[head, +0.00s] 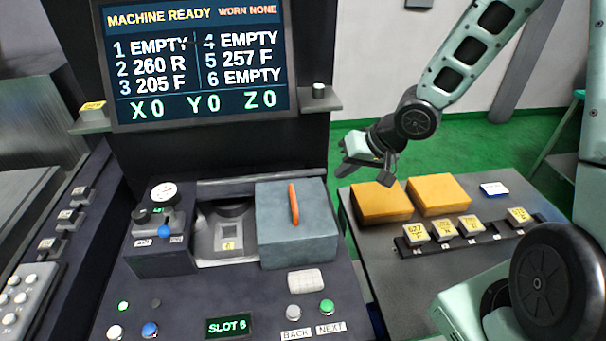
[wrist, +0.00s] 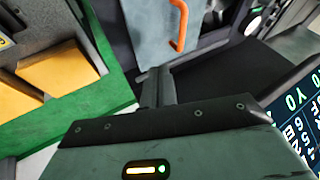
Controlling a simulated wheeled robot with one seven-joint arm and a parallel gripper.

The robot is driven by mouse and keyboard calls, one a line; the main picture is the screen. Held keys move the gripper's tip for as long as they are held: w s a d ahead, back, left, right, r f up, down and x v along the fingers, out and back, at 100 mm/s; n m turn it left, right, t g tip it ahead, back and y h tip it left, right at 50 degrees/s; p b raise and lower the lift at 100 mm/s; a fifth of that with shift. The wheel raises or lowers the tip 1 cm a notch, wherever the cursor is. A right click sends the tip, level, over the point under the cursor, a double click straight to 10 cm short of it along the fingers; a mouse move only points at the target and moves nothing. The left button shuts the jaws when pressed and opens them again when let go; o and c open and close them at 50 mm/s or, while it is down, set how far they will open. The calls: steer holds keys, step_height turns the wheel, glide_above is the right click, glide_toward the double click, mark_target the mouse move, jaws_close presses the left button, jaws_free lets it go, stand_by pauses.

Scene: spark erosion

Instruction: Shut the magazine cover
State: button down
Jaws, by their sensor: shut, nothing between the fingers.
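The magazine cover (head: 297,243) is a blue-grey box-shaped lid with an upright orange handle (head: 294,204). It sits to the right of the magazine opening (head: 225,235), which is uncovered and shows a slot with a small yellow label inside. In the wrist view the cover (wrist: 152,30) and its orange handle (wrist: 180,25) show at the top. My gripper (head: 350,162) is above and to the right of the cover, apart from it, over the gap beside the right table. In the wrist view its fingers (wrist: 157,88) are together and hold nothing.
Orange blocks (head: 439,194) and a rack of yellow-labelled pieces (head: 470,228) stand on the right table. A screen (head: 200,60) stands behind the panel. A gauge with a blue knob (head: 163,200) is left of the opening. Buttons (head: 326,306) and a slot display (head: 228,325) lie in front.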

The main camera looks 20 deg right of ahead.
steer(key=b, duration=0.3)
glide_toward(305, 211)
steer(key=w, duration=0.3)
steer(key=shift+w+d+f, duration=0.15)
steer(key=shift+d+f, duration=0.1)
steer(key=shift+f, duration=0.05)
steer(key=shift+w+a+f+p, duration=0.15)
steer(key=shift+a+p, duration=0.15)
steer(key=shift+a, duration=0.15)
steer(key=shift+w+a+f+p, duration=0.15)
steer(key=shift+w+a+p, duration=0.1)
steer(key=shift+a, duration=0.2)
steer(key=shift+w+a+f, duration=0.1)
steer(key=shift+a, duration=0.45)
steer(key=shift+w+a+f, duration=0.1)
steer(key=shift+a+f, duration=0.05)
steer(key=shift+a, duration=0.35)
